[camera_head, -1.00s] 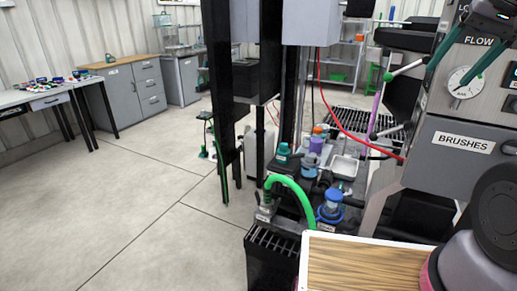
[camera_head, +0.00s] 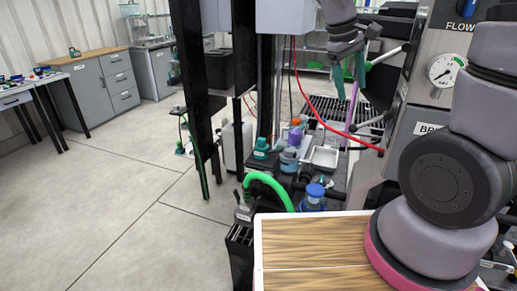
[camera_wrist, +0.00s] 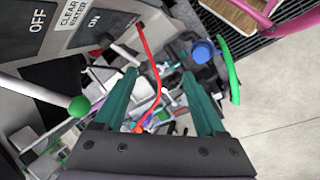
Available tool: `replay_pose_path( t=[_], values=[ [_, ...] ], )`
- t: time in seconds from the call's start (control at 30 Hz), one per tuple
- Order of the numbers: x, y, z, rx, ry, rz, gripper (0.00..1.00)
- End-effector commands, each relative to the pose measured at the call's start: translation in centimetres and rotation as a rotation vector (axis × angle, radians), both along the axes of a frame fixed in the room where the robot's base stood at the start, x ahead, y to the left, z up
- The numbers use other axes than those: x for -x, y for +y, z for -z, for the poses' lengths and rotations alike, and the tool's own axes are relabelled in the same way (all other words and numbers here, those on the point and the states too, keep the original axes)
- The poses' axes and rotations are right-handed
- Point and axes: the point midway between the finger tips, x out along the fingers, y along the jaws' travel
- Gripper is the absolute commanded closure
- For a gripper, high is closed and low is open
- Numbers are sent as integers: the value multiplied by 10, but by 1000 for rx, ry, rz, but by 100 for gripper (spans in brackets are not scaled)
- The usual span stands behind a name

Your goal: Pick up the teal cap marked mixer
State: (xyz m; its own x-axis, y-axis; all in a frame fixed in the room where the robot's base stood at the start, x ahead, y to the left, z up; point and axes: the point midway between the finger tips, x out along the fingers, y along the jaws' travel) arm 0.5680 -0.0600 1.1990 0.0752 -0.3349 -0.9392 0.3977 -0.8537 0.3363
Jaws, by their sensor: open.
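A teal cap (camera_head: 262,146) stands among capped fittings on the dark manifold, left of the middle in the head view; any marking is too small to read. I cannot pick it out surely in the wrist view. My gripper (camera_head: 347,88) hangs above and to the right of the caps in the head view. In the wrist view its two teal fingers are spread apart, with nothing between the tips that they touch. A blue cap (camera_head: 315,191) sits nearer than the teal one, and shows in the wrist view (camera_wrist: 203,51). A purple cap (camera_head: 294,137) and an orange cap stand behind.
A green hose (camera_head: 266,181) arches just in front of the teal cap. A red hose (camera_head: 322,117) runs across behind to the grey gauge panel (camera_head: 426,100). A white tray (camera_head: 325,156) lies right of the caps. A wooden board (camera_head: 310,245) is nearest. Black posts stand left.

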Motion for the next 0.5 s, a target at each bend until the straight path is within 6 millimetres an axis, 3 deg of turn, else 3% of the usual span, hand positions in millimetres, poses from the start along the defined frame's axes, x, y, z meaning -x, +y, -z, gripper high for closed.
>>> replay_pose_path(
  t=[0.03, 0.27, 0.5],
  values=[
    [-9, 6, 15, 73, 46, -70, 28],
    [-55, 29, 66, 422, 191, -398, 28],
    [-100, 77, 123, 812, 290, -760, 28]
  ],
)
